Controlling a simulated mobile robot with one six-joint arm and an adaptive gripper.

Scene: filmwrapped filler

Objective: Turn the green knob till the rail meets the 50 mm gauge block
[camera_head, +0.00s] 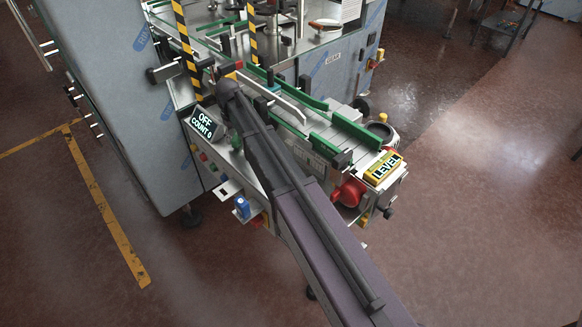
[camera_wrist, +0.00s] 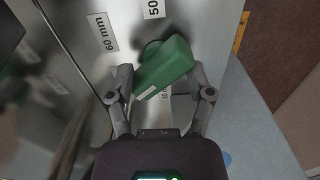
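The green knob (camera_wrist: 163,72) is a thick bar handle, lying slanted between the two fingers of my gripper (camera_wrist: 162,78) in the wrist view. The fingers stand wide on either side of it; whether a fingertip touches a corner cannot be told. In the head view a bit of green, seemingly the knob (camera_head: 235,139), shows beside my arm, which hides most of the gripper. A "60 mm" label (camera_wrist: 103,32) and a partly cut-off "50" label (camera_wrist: 154,8) are on the metal face above the knob. Green guide rails (camera_head: 357,128) run along the conveyor. I cannot pick out the 50 mm gauge block.
A display (camera_head: 203,124) reads "OFF COUNT 0". A blue object (camera_head: 242,207) sits on a small shelf. A red button (camera_head: 350,193) and a yellow "LEVEL" box (camera_head: 384,168) are at the conveyor's near end. A tall grey cabinet (camera_head: 110,80) stands left. Open floor lies right.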

